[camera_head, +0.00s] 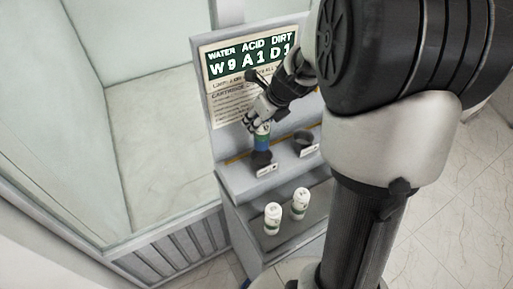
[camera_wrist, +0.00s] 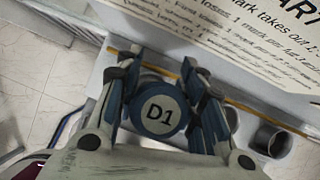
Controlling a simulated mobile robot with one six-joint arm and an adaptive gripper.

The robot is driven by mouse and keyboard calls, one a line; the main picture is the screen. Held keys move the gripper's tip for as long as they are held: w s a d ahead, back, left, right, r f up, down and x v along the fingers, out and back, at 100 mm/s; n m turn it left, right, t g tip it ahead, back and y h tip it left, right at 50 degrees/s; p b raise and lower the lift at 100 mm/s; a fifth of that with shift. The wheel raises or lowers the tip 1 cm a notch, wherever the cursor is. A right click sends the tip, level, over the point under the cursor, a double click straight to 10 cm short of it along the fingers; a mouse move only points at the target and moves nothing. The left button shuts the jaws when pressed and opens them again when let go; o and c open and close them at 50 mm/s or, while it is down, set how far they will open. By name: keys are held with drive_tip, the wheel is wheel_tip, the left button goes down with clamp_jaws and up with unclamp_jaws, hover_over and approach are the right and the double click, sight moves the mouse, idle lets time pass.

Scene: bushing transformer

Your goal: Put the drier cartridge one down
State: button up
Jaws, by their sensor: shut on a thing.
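The drier cartridge (camera_wrist: 160,113) shows its round white end marked "D1" with a blue rim in the wrist view. My gripper (camera_wrist: 165,104) is shut on it, with blue-padded fingers on both sides. In the head view my gripper (camera_head: 262,122) holds the cartridge (camera_head: 262,141), whose blue band shows, close above the left dark cup (camera_head: 261,160). Whether the cartridge's lower end touches or enters this cup I cannot tell. A right dark cup (camera_head: 303,141) stands beside it on the same ledge. Both cups have small white labels in front, too small to read.
Two white cartridges (camera_head: 272,218) (camera_head: 300,203) stand upright on the lower shelf (camera_head: 285,238). A sign board (camera_head: 222,82) reading "W9 A1 D1" rises close behind the ledge. Glass-like panels (camera_head: 150,130) stand to the left. My arm hides the right side.

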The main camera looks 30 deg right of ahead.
sight(257, 141)
wheel_tip(257, 141, down, 8)
drive_tip(key=b, duration=0.3)
drive_tip(key=shift+f+b, duration=0.25)
drive_tip(key=shift+b, duration=0.15)
drive_tip(key=shift+f, duration=0.15)
drive_tip(key=o, duration=1.2)
